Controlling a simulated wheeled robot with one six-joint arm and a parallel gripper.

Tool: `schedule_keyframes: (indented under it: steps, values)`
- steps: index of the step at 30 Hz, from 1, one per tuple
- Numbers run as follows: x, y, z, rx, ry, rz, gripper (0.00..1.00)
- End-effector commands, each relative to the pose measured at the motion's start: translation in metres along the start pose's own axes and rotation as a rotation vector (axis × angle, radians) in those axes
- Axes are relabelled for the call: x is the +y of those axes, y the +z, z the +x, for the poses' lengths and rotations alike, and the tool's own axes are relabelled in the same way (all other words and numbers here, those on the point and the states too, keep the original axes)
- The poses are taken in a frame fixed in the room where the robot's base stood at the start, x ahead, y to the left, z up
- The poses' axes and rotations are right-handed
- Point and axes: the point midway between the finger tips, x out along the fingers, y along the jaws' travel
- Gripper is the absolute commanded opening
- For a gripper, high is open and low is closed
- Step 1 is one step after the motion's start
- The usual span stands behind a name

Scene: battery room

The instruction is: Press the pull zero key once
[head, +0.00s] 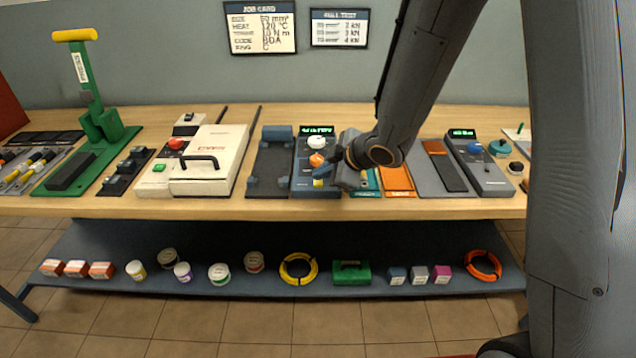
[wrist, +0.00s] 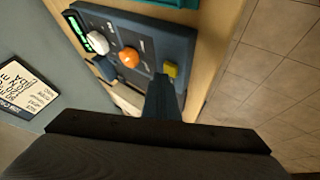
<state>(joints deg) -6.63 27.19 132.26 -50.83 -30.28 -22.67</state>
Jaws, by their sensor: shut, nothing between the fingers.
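A dark blue-grey control unit (head: 302,183) with a lit green display stands on the bench near the middle. It carries a white knob (head: 317,142), an orange knob (head: 317,160) and a yellow key (head: 319,183). In the wrist view the white knob (wrist: 97,43), orange knob (wrist: 129,57) and yellow key (wrist: 170,69) lie in a row. The lettering beside them is too small to read, so I cannot confirm which is the pull zero key. My gripper (head: 322,172) is shut and empty, its tips close to the yellow key (wrist: 163,80); contact cannot be judged.
A second unit (head: 480,172) with a blue knob stands to the right. A dark cradle (head: 272,170) and a cream case (head: 210,165) are to the left. An orange tray (head: 397,180) lies right of my gripper. A lower shelf (head: 105,283) holds tubs, boxes and coils.

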Motion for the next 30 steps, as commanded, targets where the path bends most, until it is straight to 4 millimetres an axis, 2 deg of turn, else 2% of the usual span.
schedule_keyframes:
  steps: [30]
  values:
    - [-0.0038, 0.0038, 0.0053, 0.000, 0.000, 0.000, 0.00]
